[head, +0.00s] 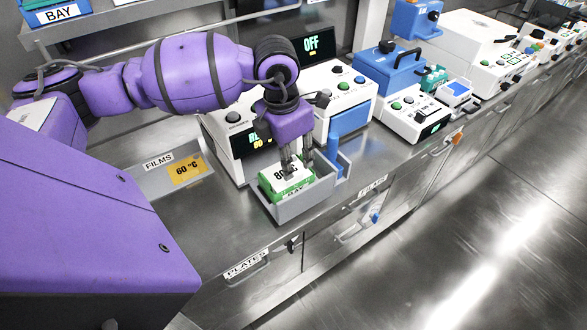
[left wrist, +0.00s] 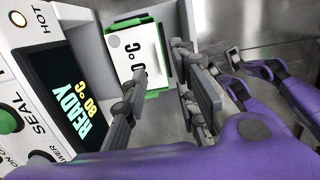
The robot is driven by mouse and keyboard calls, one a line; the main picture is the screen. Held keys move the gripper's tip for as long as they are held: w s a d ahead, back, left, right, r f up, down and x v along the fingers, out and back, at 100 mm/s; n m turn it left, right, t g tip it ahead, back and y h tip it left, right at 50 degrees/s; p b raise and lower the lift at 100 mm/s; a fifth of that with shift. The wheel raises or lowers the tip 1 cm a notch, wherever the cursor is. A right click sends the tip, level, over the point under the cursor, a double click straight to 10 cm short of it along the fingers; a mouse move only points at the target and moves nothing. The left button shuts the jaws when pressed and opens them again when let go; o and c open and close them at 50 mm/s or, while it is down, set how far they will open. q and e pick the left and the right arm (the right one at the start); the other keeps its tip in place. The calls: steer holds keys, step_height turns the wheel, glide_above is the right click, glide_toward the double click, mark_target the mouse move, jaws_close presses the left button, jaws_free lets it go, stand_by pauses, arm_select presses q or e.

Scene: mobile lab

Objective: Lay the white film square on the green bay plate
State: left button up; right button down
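The white film square (head: 279,174), marked 80 °C, lies over the green bay plate (head: 297,190), and green shows along its edges. The plate sits in a grey open bay tray (head: 312,201). In the left wrist view the film (left wrist: 121,62) looks flat, with the green plate (left wrist: 150,94) showing around it. My left gripper (head: 296,160) points down over the film. Its two fingers are spread apart, and in the left wrist view the gripper (left wrist: 158,90) has a clear gap between them. Whether a fingertip touches the film is unclear. My right gripper is in neither view.
A sealer (head: 234,143) with a READY 80 °C display (left wrist: 75,98) stands right behind the bay. A blue upright part (head: 341,163) is at the bay's right. A yellow 60 °C film (head: 187,170) lies left on the bench. Other instruments (head: 415,118) line the bench rightward.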

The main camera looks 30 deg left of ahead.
arm_select(q)
step_height(320, 180, up, 6)
steer(key=shift+s+a, duration=0.15)
steer(key=shift+s, duration=0.25)
steer(key=shift+r, duration=0.1)
